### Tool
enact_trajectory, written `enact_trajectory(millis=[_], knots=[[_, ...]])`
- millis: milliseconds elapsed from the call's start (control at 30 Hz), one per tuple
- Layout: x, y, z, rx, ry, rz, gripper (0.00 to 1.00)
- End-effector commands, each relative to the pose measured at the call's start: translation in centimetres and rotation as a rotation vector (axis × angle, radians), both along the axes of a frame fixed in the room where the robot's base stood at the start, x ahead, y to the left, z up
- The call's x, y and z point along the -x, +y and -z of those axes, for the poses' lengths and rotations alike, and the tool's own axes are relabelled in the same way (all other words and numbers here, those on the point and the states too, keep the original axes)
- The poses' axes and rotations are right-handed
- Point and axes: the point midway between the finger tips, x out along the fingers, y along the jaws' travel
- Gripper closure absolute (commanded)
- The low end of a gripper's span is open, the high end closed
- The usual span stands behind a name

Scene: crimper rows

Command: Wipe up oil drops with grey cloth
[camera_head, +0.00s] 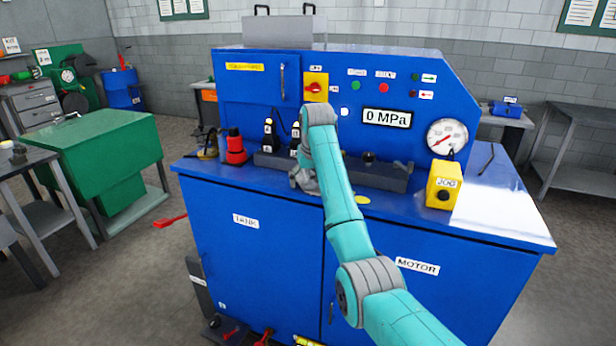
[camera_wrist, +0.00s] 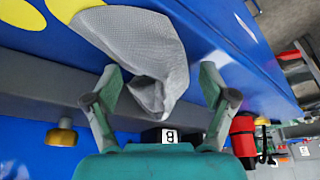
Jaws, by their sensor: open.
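In the wrist view the grey cloth (camera_wrist: 145,45) lies on the blue bench top, with a raised fold toward me. My gripper (camera_wrist: 160,78) is open, with one finger on each side of that fold. I cannot tell whether a finger touches it. In the head view a yellow drop (camera_head: 362,200) lies on the bench top right of my arm. My gripper (camera_head: 303,180) is small there, and the cloth is hard to make out.
A dark grey rail (camera_head: 385,175) runs along the bench top behind my gripper. A red bottle (camera_head: 236,148) stands at left, a yellow JOG box (camera_head: 444,185) at right. The upright blue panel (camera_head: 415,75) rises behind. The right bench top (camera_head: 510,215) is mostly clear.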

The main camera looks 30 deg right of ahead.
Motion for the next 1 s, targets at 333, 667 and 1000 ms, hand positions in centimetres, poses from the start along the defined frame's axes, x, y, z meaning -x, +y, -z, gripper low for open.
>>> enact_trajectory(millis=[333,667,1000], knots=[[0.0,0.0,0.9,0.000,0.002,0.000,0.36],[0.2,-0.2,1.3,0.000,0.009,0.003,0.72],[0.3,-0.5,1.6,0.001,0.016,0.007,0.67]])
